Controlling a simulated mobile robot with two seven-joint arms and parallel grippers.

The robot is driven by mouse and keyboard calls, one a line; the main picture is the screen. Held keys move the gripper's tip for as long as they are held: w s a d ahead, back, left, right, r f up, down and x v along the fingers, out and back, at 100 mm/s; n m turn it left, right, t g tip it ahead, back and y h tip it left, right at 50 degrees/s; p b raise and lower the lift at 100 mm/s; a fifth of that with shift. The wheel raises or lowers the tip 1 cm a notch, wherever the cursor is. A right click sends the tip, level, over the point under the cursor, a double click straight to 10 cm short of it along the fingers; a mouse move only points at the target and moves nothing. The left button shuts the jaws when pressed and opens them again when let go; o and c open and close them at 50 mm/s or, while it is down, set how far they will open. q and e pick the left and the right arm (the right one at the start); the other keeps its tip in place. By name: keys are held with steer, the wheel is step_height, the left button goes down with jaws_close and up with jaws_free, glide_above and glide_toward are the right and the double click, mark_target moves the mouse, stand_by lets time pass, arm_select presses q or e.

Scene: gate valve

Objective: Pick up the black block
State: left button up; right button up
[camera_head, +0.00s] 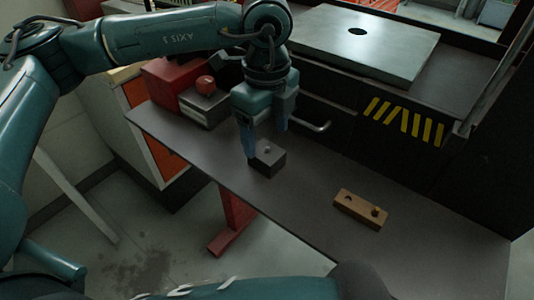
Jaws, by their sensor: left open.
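The black block (270,163) sits on the dark table, with a small light round knob on its top. My left gripper (267,146) points down right at the block, its jaws apart. One finger reaches down at the block's left side. The other finger shows behind the block to the upper right. I cannot tell whether either finger touches the block. My right gripper is not in view.
A wooden block (361,208) with dark holes lies to the right on the table (320,235). A red box (172,84) and a grey box with a red button (205,103) stand behind left. A grey plate (360,45) and a handle (314,125) are at the back.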

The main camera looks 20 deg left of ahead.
mark_target(267, 147)
arm_select(q)
steer(key=shift+f+p, duration=0.8)
steer(key=shift+f, duration=1.95)
steer(key=shift+c, duration=0.3)
jaws_close()
steer(key=shift+r, duration=0.1)
